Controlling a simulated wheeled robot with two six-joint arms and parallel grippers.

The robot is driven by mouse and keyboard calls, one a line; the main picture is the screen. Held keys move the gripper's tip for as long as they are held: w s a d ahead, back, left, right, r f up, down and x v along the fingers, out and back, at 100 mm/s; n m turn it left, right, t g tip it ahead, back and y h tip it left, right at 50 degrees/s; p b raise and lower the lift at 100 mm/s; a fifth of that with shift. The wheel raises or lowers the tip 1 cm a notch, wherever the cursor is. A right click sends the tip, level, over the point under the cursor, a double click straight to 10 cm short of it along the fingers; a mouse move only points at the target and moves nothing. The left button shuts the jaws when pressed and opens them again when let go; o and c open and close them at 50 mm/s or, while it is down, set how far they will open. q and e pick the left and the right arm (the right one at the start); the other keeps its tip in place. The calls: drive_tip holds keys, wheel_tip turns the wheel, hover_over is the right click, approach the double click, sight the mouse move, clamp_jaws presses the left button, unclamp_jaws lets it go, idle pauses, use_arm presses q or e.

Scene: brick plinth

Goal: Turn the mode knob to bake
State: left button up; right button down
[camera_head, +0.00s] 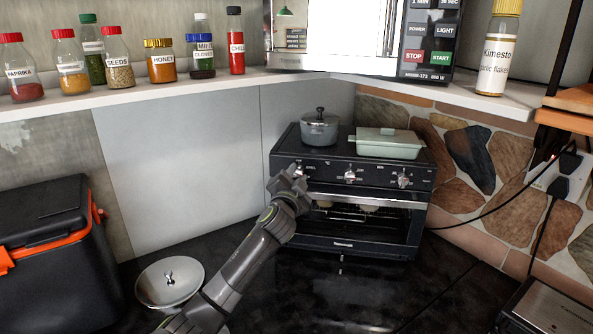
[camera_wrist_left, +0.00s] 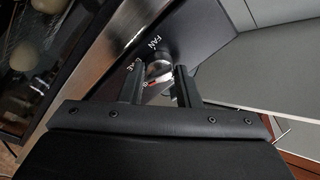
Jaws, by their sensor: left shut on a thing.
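The black toaster oven (camera_head: 340,225) stands at the back of the counter, with a row of knobs on its front panel. My left gripper (camera_head: 296,174) is at the leftmost knob, which it mostly hides in the head view. In the left wrist view the silver knob (camera_wrist_left: 158,70) sits between the two fingers of this gripper (camera_wrist_left: 158,78), which is shut on it. A red mark shows on the knob. The label FAN and part of another label, seemingly BAKE, show beside it. My right gripper is not in view.
A grey pot (camera_head: 319,130) and a pale green dish (camera_head: 387,143) stand on the oven. A shelf with jars runs above.

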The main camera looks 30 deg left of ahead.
use_arm(q)
drive_tip(key=m+h+p, duration=0.1)
drive_tip(key=m+p, duration=0.2)
drive_tip(key=m, duration=0.1)
drive_tip(key=shift+r+m+p, duration=0.1)
drive_tip(key=shift+m+p, duration=0.2)
drive_tip(key=shift+m, duration=0.1)
drive_tip(key=shift+m+h+p, duration=0.3)
drive_tip(key=shift+m+p, duration=0.75)
drive_tip(key=shift+m, duration=0.25)
drive_tip(key=shift+f, duration=0.2)
drive_tip(key=o, duration=0.9)
drive_tip(key=shift+o, duration=0.2)
drive_tip(key=shift+s, duration=0.1)
drive_tip(key=b+v, duration=0.4)
drive_tip(key=v, duration=1.3)
